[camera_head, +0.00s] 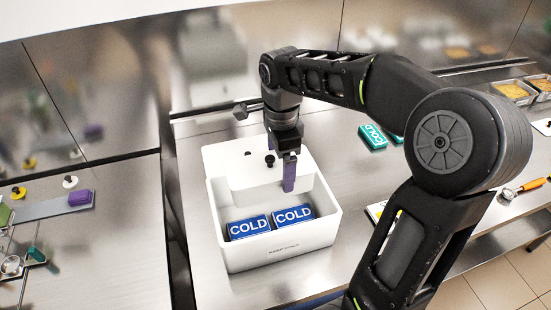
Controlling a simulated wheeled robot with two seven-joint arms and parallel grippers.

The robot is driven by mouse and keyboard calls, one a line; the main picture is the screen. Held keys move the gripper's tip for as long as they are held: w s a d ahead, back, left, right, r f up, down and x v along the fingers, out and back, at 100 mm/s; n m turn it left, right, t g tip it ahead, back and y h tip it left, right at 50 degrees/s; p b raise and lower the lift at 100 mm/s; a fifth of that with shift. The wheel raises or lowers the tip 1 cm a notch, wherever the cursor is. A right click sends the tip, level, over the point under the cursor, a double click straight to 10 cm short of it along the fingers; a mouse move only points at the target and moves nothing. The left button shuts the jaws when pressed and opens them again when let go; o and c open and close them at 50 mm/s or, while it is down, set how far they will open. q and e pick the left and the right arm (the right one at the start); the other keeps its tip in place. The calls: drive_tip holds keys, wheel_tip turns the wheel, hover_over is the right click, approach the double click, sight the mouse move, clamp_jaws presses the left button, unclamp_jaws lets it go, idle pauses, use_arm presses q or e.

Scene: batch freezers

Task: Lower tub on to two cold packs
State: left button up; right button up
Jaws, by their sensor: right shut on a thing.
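A white open box (275,262) stands on the steel counter. Two blue cold packs, the left one (248,227) and the right one (293,217), lie side by side on its floor, their COLD labels showing. My right gripper (287,153) is above the box, shut on a narrow upright purple block (289,178). The block hangs over the box, behind the packs and apart from them. I cannot tell for sure that it is the tub. The jaw tips are small and partly hidden. My left gripper is not in view.
Teal cold packs (373,137) lie on the counter behind my right arm. Trays of yellow food (513,91) and an orange-handled tool (531,185) are at the right. A purple box (80,198) is on the left.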

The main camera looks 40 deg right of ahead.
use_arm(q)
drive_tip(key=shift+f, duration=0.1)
use_arm(e)
drive_tip(key=shift+f, duration=0.1)
wheel_tip(320, 180, down, 6)
drive_tip(key=b, duration=0.4)
drive_tip(key=shift+b, duration=0.4)
use_arm(q)
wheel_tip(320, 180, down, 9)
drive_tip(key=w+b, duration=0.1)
drive_tip(key=b, duration=0.4)
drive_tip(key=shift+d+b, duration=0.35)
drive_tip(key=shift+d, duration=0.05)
use_arm(e)
drive_tip(key=shift+f, duration=3.6)
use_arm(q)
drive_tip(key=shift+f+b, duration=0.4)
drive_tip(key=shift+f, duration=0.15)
use_arm(e)
drive_tip(key=shift+f, duration=0.6)
drive_tip(key=o, duration=1.9)
drive_tip(key=shift+s, duration=0.1)
